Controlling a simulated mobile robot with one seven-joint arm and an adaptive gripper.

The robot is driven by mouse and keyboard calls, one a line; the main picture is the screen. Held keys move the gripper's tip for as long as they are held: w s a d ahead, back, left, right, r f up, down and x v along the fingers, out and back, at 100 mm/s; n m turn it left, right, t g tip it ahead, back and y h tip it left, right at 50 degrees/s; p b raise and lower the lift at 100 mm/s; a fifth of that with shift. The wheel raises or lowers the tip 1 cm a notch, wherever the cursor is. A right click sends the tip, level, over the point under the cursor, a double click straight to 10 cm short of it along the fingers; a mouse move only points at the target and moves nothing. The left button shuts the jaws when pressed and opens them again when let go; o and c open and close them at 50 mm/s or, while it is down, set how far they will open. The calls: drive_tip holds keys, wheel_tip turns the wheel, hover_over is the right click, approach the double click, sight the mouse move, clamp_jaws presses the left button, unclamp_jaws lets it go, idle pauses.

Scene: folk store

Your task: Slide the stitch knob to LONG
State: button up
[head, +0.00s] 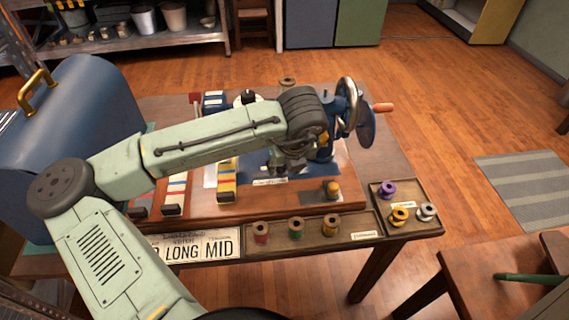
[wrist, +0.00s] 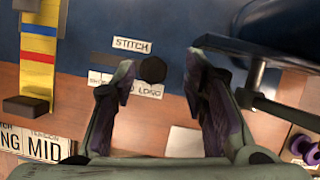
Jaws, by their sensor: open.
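In the wrist view, the stitch knob (wrist: 153,69) is a dark round knob beside a short dark slot strip (wrist: 104,61) on the blue machine face. A STITCH label (wrist: 132,44) sits above it. Below are a partly hidden label at the left and the LONG label (wrist: 146,91). The knob appears at the right end of the strip, above the LONG label. My gripper (wrist: 161,64) is open, with one finger left of the knob and one right, apart from it in the picture; depth is unclear. In the head view, my gripper (head: 291,162) is over the machine, and my arm hides the knob.
The blue machine's handwheel (head: 348,105) stands close right of my gripper. A sign reading LONG MID (head: 195,247) lies at the table's front. Thread spools (head: 296,228) stand in trays along the front edge. A blue domed case (head: 85,130) stands at left.

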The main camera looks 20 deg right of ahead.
drive_tip(key=shift+a+r, duration=0.1)
drive_tip(key=v, duration=1.1)
drive_tip(key=shift+s+r, duration=0.15)
drive_tip(key=shift+r, duration=0.25)
